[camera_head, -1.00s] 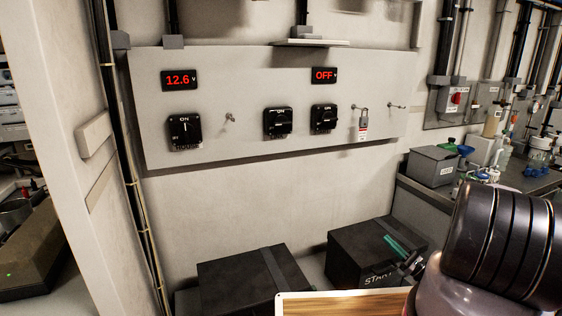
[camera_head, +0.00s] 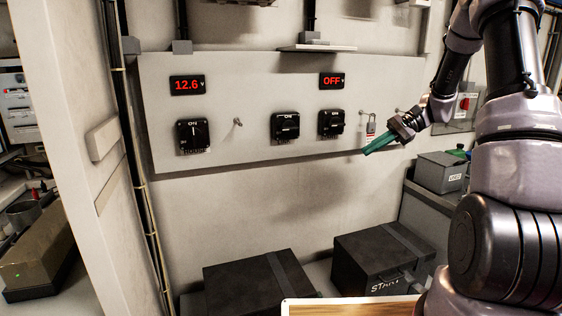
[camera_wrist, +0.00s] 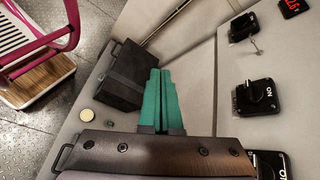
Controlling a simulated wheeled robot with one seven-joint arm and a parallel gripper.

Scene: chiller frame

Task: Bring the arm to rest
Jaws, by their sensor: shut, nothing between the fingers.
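My arm (camera_head: 515,150) is raised on the right side of the head view, bent, with its wrist reaching left. My gripper (camera_head: 371,150) has teal fingers, shut and empty, pointing down and left in front of the lower right part of the wall panel. In the wrist view the teal fingers of my gripper (camera_wrist: 161,98) lie side by side with nothing held. The padlock with a tag (camera_head: 371,126) hangs on the panel just above the fingers in the picture; I cannot tell the gap in depth.
The grey panel (camera_head: 255,140) carries rotary switches (camera_head: 192,136) and displays reading 12.6 (camera_head: 187,85) and OFF (camera_head: 332,81). Two black boxes (camera_head: 250,290) stand below. A grey bin (camera_head: 440,172) is on the right counter. A pink-framed thing (camera_wrist: 65,40) shows in the wrist view.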

